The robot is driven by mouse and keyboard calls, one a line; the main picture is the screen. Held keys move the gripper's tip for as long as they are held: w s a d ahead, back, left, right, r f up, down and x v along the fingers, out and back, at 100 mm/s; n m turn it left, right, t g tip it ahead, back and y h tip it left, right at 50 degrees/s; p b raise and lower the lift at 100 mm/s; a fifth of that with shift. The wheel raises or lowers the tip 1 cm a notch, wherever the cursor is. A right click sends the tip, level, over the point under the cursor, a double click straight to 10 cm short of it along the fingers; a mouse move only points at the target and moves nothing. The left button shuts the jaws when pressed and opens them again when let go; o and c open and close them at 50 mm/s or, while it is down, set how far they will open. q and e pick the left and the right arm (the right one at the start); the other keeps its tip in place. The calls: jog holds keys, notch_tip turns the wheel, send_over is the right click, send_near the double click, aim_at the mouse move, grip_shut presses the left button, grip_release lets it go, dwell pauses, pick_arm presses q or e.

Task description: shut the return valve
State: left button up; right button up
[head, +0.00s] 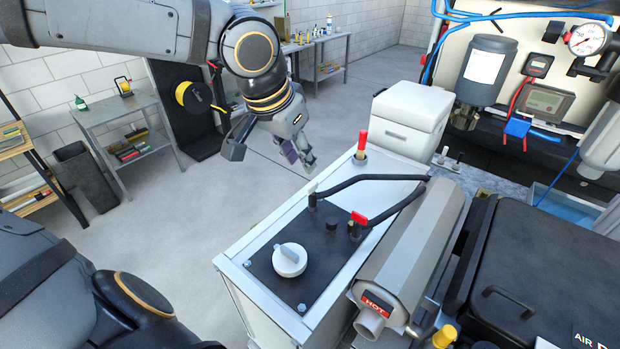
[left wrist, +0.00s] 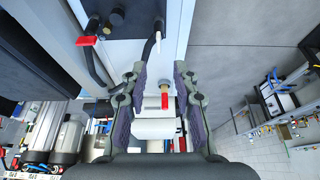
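A white tank (head: 237,262) with a black top plate carries two hose fittings. A red lever (head: 359,218) sits on the nearer fitting; it also shows in the left wrist view (left wrist: 86,40). A small pale lever (head: 312,188) sits on the other fitting and shows in the left wrist view (left wrist: 157,37). A red handle (head: 361,143) stands upright at the tank's back end. No readable label marks which is the return valve. My left gripper (head: 298,152) is open and empty, above and left of the tank, apart from the valves. My right gripper is out of view.
A white filler cap (head: 290,259) is on the tank top. A metal cylinder marked HOT (head: 412,262) lies along the tank's right side. Black hoses (head: 375,180) arch over the tank. A white box (head: 411,108) stands behind. The floor left of the tank is clear.

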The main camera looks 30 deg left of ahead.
aim_at(311, 186)
pick_arm(q)
jog(key=x, duration=0.9)
jog(key=shift+w, duration=0.1)
jog(key=shift+d, duration=0.1)
jog(key=shift+c, duration=0.6)
grip_shut()
